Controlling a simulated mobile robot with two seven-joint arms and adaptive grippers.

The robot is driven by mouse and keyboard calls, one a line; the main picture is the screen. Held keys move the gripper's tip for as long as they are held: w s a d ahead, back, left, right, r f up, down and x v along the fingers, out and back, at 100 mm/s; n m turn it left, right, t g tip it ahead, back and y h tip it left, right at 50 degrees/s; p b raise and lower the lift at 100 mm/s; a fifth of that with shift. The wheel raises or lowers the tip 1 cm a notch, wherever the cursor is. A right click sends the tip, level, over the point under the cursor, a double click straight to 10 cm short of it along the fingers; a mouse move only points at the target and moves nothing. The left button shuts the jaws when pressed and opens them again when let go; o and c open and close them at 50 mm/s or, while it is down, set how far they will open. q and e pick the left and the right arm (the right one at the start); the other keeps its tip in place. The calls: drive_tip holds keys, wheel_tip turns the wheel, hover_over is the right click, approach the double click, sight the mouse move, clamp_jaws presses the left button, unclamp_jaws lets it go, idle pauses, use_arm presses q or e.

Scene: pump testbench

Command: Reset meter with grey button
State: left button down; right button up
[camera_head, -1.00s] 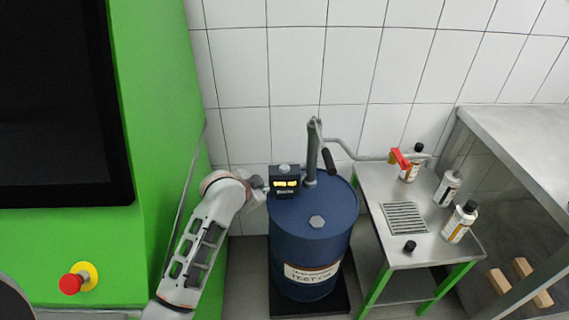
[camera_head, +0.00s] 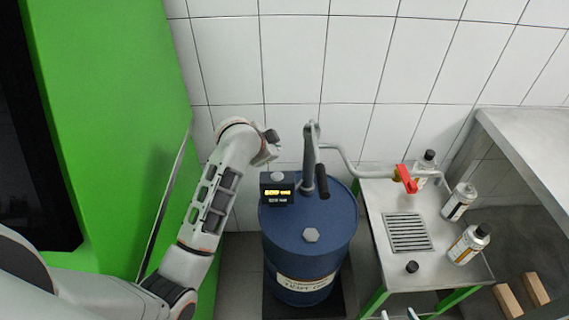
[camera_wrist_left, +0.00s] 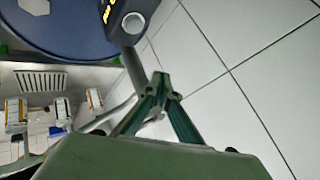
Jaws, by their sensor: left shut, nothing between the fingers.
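The black meter (camera_head: 277,190) with a lit yellow display stands on the blue drum (camera_head: 300,225). Its round grey button (camera_head: 278,176) is on top and also shows in the left wrist view (camera_wrist_left: 133,22). My left gripper (camera_head: 274,140) is behind and above the meter, apart from the button. In the left wrist view its green fingertips (camera_wrist_left: 161,78) meet, with nothing between them; the button lies beyond them, up and to the left. Two tips of my right gripper (camera_head: 399,315) show apart at the bottom edge; the rest is out of frame.
A pump with a dark handle (camera_head: 322,181) and a pipe ending in a red valve (camera_head: 405,178) stands right of the meter. A metal side table (camera_head: 390,205) holds several bottles and a black cap (camera_head: 412,267). The tiled wall is close behind.

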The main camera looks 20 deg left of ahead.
use_arm(q)
hover_over(277, 176)
wheel_tip(277, 176, down, 7)
drive_tip(key=shift+a+f+b, duration=0.1)
drive_tip(key=shift+f+b, duration=0.1)
drive_tip(key=shift+b, duration=0.1)
drive_tip(key=shift+f, duration=0.55)
use_arm(e)
drive_tip(key=shift+a+r, duration=0.2)
drive_tip(key=shift+a, duration=0.35)
drive_tip(key=shift+s+f, duration=0.1)
drive_tip(key=shift+f, duration=0.25)
drive_tip(key=shift+r, duration=0.3)
idle(0.4)
use_arm(q)
drive_tip(key=shift+f, duration=0.1)
